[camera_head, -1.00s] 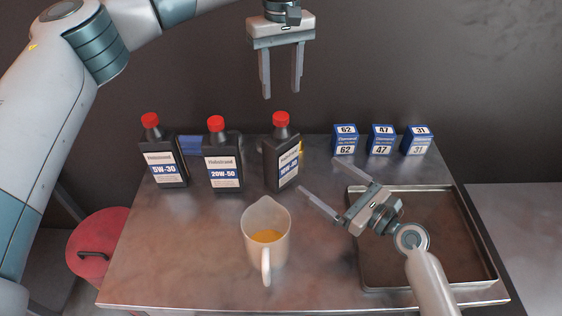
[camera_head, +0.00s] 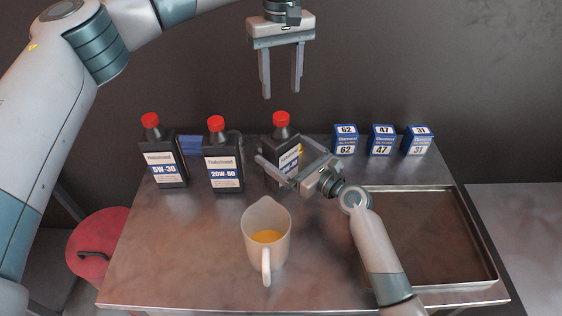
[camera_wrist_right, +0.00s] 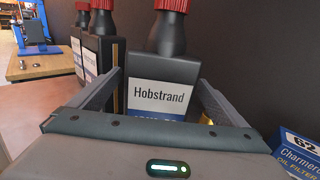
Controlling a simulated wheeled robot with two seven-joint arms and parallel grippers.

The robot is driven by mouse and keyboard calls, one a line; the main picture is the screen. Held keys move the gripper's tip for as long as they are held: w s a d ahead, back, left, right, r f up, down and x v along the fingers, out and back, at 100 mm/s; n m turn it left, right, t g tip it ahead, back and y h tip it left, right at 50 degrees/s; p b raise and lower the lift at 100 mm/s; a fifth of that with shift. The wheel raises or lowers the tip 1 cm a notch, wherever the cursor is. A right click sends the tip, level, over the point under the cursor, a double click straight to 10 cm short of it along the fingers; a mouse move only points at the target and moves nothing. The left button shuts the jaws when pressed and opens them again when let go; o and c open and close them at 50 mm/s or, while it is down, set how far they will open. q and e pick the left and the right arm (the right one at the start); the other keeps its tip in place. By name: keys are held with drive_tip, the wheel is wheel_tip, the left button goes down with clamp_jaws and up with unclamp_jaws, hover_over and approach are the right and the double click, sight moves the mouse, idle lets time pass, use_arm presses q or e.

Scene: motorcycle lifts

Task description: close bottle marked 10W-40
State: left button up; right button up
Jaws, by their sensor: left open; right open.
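The black bottle (camera_head: 283,146) third from the left has a red cap (camera_head: 281,118) on its neck. Its label is partly hidden by my right gripper, and the grade cannot be read clearly. My right gripper (camera_head: 280,149) is open, with its fingers on either side of this bottle's body, below the cap. In the right wrist view the bottle (camera_wrist_right: 163,70), labelled "Hobstrand", stands upright between the open fingers (camera_wrist_right: 158,78). Whether they touch it I cannot tell. My left gripper (camera_head: 281,94) is open and empty, above the bottle's cap.
Bottles marked 5W-30 (camera_head: 164,162) and 20W-50 (camera_head: 222,165) stand to the left. A jug (camera_head: 266,255) with amber liquid stands in front. Blue filter boxes (camera_head: 381,140) stand at the back right. An empty metal tray (camera_head: 430,235) lies at right. The table's front left is clear.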

drive_tip(key=shift+w+a, duration=0.3)
